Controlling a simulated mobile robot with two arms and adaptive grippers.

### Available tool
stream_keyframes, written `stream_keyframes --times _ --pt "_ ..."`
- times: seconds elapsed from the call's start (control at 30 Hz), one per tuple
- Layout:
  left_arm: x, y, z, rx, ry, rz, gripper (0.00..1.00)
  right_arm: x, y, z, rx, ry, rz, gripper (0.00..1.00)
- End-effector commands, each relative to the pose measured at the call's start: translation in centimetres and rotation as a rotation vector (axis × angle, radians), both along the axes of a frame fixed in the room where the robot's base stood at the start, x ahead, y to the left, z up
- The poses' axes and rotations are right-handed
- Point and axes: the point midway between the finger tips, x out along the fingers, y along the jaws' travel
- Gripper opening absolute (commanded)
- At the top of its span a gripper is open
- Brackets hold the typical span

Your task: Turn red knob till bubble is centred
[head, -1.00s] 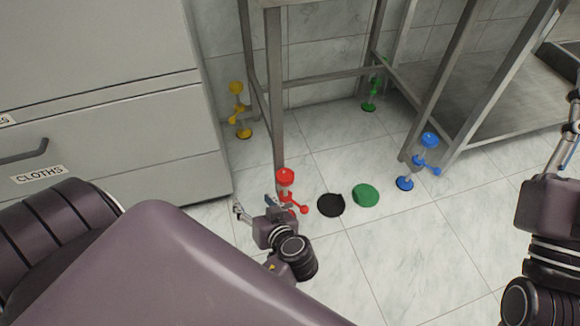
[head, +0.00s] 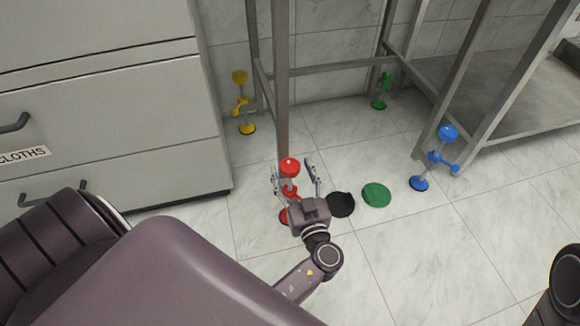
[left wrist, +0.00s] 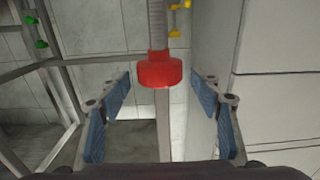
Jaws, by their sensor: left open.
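The red knob (head: 289,168) is the round top of an upright red stand by the front table leg. A lower red part of the stand (head: 285,215) shows at the floor, partly hidden by my gripper. My left gripper (head: 292,168) is open, with one finger on each side of the red knob. In the left wrist view, the red knob (left wrist: 158,70) appears in the gap between the blue-padded fingers (left wrist: 160,115), with a grey threaded rod (left wrist: 157,25) above it in the picture. I see no contact. No bubble is visible. My right gripper is out of view.
A metal table's leg (head: 281,80) stands behind the knob. Yellow (head: 240,100), green (head: 382,88) and blue (head: 442,150) stands are farther off. A black disc (head: 341,204) and a green disc (head: 376,195) lie on the floor. Grey drawers (head: 110,120) stand left.

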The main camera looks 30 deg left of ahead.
Motion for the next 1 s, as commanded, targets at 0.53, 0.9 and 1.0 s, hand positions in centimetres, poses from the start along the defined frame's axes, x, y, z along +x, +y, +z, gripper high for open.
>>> stream_keyframes --times 0.53,0.9,1.0 --pt "1.4 1.7 0.0 0.0 0.001 0.001 0.53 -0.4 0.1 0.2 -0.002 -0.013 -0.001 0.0" --pt "1.3 1.7 0.0 0.0 0.001 0.001 0.16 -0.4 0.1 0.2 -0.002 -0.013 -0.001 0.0" --pt "1.3 1.7 0.0 0.0 0.001 -0.003 0.15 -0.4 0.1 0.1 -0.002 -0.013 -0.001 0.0"
